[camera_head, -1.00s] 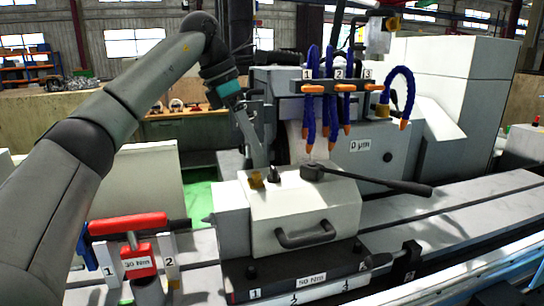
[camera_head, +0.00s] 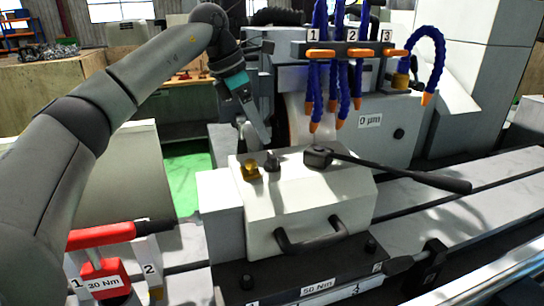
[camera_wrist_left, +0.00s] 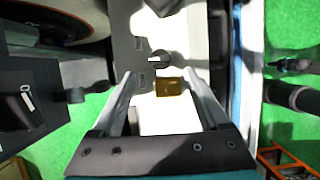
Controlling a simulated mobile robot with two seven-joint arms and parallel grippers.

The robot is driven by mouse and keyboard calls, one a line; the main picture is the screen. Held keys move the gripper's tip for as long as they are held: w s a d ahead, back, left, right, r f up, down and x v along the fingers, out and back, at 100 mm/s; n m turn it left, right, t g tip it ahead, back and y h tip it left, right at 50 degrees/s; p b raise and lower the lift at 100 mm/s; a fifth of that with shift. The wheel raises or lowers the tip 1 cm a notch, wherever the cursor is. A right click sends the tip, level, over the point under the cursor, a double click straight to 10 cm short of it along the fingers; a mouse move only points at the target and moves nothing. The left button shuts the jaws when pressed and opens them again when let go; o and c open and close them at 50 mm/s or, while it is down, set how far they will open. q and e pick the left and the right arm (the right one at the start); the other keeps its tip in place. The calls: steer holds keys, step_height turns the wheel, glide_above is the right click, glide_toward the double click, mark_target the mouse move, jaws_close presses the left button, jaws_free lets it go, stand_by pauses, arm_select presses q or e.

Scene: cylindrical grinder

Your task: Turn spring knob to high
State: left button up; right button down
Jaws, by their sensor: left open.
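A small black knob (camera_head: 272,161) stands on the white top of the headstock box (camera_head: 310,195), beside a brass fitting (camera_head: 250,171). In the left wrist view the black knob (camera_wrist_left: 160,58) has a white mark on it. Two small labels sit near it, too small to read. My left gripper (camera_wrist_left: 158,77) is open, its fingers apart on either side of the brass fitting (camera_wrist_left: 170,86) in the picture, with the knob just past the fingertips. In the head view my left gripper (camera_head: 262,138) is behind the box top, apart from the knob. My right gripper is not in view.
A black lever (camera_head: 400,172) extends right from the box top. Blue coolant hoses (camera_head: 335,85) with orange nozzles hang behind it. A red torque wrench (camera_head: 105,235) rests on a numbered stand at lower left. Green floor (camera_head: 183,180) shows left of the machine.

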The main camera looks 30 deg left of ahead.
mark_target(272, 155)
arm_select(q)
steer(key=x, duration=0.8)
steer(key=shift+w+d+f, duration=0.1)
steer(key=shift+d+f, duration=0.05)
steer(key=shift+f, duration=0.15)
jaws_close()
